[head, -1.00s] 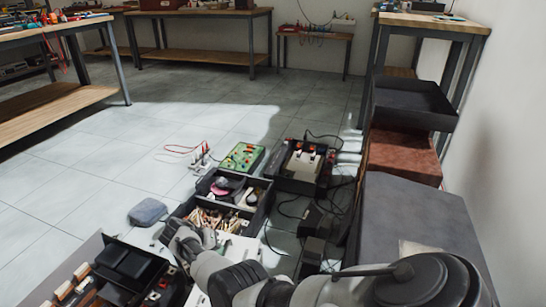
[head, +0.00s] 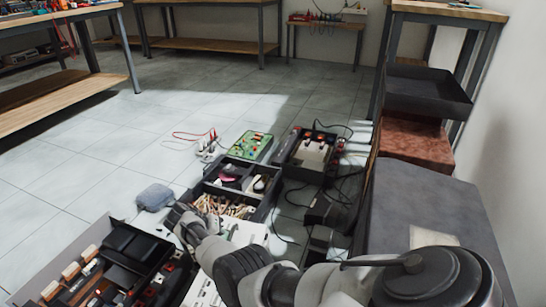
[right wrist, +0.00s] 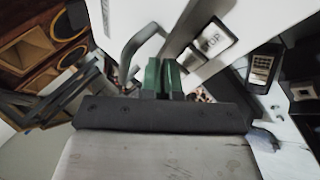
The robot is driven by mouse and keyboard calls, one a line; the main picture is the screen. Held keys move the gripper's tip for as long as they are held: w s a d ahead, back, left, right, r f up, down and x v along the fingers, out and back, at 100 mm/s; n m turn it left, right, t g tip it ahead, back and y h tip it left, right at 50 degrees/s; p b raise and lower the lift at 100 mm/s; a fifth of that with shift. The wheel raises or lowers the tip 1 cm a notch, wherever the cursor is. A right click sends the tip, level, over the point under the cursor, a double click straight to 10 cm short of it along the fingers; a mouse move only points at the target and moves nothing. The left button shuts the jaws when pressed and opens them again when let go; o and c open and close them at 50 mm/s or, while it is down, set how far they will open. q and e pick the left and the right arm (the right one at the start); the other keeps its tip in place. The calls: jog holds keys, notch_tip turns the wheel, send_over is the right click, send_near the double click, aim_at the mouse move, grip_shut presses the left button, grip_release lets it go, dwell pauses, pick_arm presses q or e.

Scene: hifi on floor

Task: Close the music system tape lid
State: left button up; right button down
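I cannot tell for certain which item is the music system, or make out its tape lid. A dark unit with black raised panels (head: 130,245) lies on the floor at the lower left of the head view. My right arm reaches in from the lower right, and my right gripper (head: 182,216) is beside that unit's far right side, partly hidden by the wrist. In the right wrist view the two green fingers of the right gripper (right wrist: 163,77) are close together, with nothing seen between them. My left gripper is not in view.
A grey pouch (head: 154,197) lies just beyond the gripper. A black divided tray (head: 268,207), a green board (head: 251,146) and a black device (head: 311,150) with cables stand farther off. Grey and brown boxes (head: 415,143) line the right. Open floor lies left.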

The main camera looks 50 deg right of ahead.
pick_arm(q)
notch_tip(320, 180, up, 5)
jog(key=p, duration=0.5)
pick_arm(e)
jog(key=v, duration=1.2)
